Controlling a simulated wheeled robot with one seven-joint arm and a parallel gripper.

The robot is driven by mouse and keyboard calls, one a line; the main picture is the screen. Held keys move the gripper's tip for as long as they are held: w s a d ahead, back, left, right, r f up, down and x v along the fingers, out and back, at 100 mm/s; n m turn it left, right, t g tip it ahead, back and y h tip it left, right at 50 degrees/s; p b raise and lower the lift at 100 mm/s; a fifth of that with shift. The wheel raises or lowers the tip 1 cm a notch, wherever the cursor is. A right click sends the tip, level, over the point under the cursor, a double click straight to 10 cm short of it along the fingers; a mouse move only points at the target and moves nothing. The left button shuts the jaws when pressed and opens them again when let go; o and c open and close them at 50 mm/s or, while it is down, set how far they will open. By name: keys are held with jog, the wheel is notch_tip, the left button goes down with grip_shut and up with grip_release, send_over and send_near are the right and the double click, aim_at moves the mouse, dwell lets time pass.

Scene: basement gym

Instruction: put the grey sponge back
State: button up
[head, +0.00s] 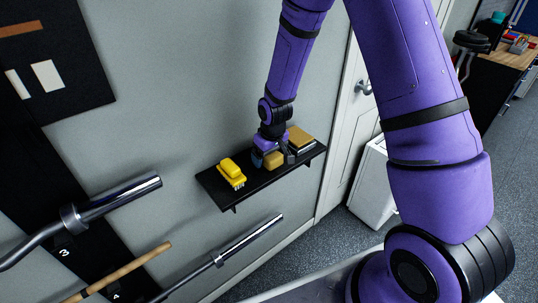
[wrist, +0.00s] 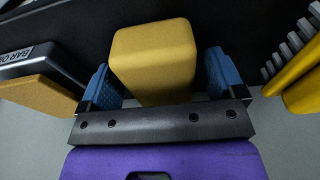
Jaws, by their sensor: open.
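No grey sponge shows in either view. A yellow sponge-like block (head: 274,161) rests on the black wall shelf (head: 236,200); it also shows in the wrist view (wrist: 154,55). My gripper (head: 273,156) is at the shelf with its fingers on either side of this block. In the wrist view my gripper (wrist: 161,78) is open, its blue pads flanking the block with narrow gaps visible at both sides.
A yellow brush (head: 231,172) with pale bristles lies on the shelf, left of the block. A tan block (head: 299,137) with a dark item under it sits at the right end. Metal bars (head: 120,195) hang on the wall below left.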

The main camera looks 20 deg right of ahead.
aim_at(273, 155)
jog(key=s+d+r+m+t, duration=0.1)
jog(key=s+r, duration=0.3)
jog(key=r, duration=0.5)
jog(key=s+d+r, duration=0.2)
jog(key=s+r, duration=0.2)
jog(key=r, duration=0.6)
jog(key=s+d+r+m+t, duration=0.1)
jog(key=s+r, duration=0.2)
jog(key=r, duration=0.6)
jog(key=s+d+r, duration=0.1)
jog(key=s+r, duration=0.3)
jog(key=s, duration=0.5)
jog(key=s+d+r+m+t, duration=0.1)
jog(key=s+r, duration=0.3)
jog(key=s, duration=0.5)
jog(key=shift+d+r+m+t, duration=0.3)
jog(key=shift+d, duration=0.15)
